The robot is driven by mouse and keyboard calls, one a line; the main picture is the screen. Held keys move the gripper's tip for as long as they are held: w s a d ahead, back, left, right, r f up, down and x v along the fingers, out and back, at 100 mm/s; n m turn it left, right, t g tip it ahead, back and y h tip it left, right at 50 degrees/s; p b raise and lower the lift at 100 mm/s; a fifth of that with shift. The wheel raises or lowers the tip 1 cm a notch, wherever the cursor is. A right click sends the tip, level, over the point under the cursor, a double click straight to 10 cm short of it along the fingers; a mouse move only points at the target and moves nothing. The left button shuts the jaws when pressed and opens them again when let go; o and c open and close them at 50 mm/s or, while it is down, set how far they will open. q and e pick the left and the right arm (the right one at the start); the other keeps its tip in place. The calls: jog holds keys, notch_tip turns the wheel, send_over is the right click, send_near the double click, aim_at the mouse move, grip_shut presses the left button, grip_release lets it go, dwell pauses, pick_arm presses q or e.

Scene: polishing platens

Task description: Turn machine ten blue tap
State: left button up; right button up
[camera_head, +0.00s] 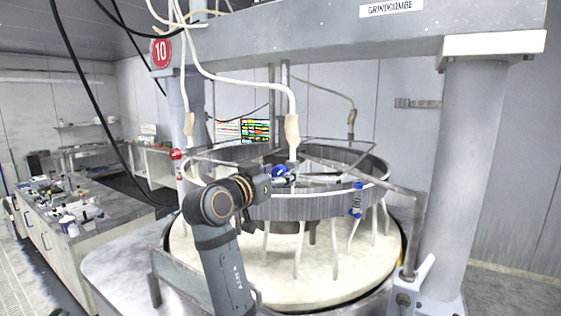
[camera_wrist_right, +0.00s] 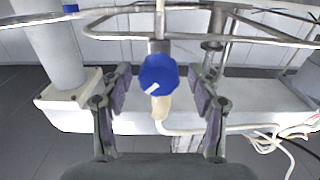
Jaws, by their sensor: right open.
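The red sign with number 10 (camera_head: 161,52) marks this machine at the upper left. A blue tap (camera_head: 279,171) shows near the ring's middle in the head view, just beyond the end of my right arm. In the right wrist view a round blue tap knob (camera_wrist_right: 158,75) with a pale mark stands between the fingers, on a metal stem with a beige sleeve. My right gripper (camera_wrist_right: 160,84) is open, one finger on each side of the knob, with visible gaps. In the head view the wrist hides part of the gripper. My left gripper is not in view.
A second blue tap (camera_head: 357,189) is on the right of the ring tank (camera_head: 300,206). The pale round platen (camera_head: 320,280) lies below. White hoses hang from the beam (camera_head: 330,38). A thick pillar (camera_head: 465,180) stands right. A cluttered bench (camera_head: 100,230) is at left.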

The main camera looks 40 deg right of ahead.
jog(key=shift+w+d, duration=0.1)
jog(key=shift+d, duration=0.5)
jog(key=shift+a, duration=0.1)
jog(key=c, duration=1.2)
jog(key=m+b, duration=0.2)
jog(key=b, duration=0.2)
jog(key=m+b, duration=0.2)
jog(key=b, duration=0.1)
jog(key=shift+f+b, duration=0.35)
jog(key=shift+b, duration=0.05)
jog(key=shift+r+m+b, duration=0.3)
jog(key=shift+m+b, duration=0.05)
jog(key=shift+m, duration=0.25)
jog(key=shift+r, duration=0.1)
